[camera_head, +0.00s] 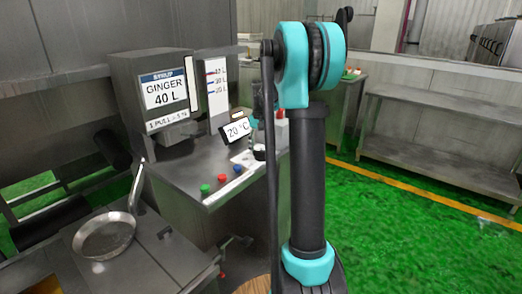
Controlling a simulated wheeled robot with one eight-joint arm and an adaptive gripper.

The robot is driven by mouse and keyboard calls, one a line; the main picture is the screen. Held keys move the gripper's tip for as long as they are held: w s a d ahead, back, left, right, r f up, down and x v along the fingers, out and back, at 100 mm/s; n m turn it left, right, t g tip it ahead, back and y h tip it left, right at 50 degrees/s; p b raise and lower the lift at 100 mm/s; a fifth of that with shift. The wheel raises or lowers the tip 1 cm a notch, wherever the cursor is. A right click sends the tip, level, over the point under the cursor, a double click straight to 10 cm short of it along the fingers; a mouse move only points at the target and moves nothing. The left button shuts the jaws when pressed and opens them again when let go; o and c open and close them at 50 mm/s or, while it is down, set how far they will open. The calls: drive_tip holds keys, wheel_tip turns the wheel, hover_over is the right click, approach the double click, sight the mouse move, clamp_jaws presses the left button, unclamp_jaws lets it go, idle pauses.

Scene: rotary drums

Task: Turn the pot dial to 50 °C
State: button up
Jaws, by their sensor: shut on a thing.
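The temperature display (237,129) reads 20 °C and stands tilted on the steel counter of the machine, at picture centre. A small pale and dark knob, the pot dial (259,153), shows just right of and below the display, partly covered by my arm. My gripper (258,143) is mostly hidden behind my arm's dark link. It points down at the dial and appears shut on it. The fingertips cannot be seen clearly.
Green, red and blue buttons (221,178) line the counter's front. A syrup box marked GINGER 40 L (164,91) and a level gauge (217,90) stand behind. A pan (104,235) lies at lower left. A steel shelf (440,125) stands right, past open green floor.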

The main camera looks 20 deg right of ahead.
drive_tip(key=m, duration=0.4)
drive_tip(key=shift+w+m, duration=0.1)
drive_tip(key=shift+m, duration=0.2)
idle(0.3)
drive_tip(key=o, duration=1.2)
drive_tip(key=shift+c, duration=0.2)
drive_tip(key=shift+r, duration=0.1)
wheel_tip(320, 180, up, 12)
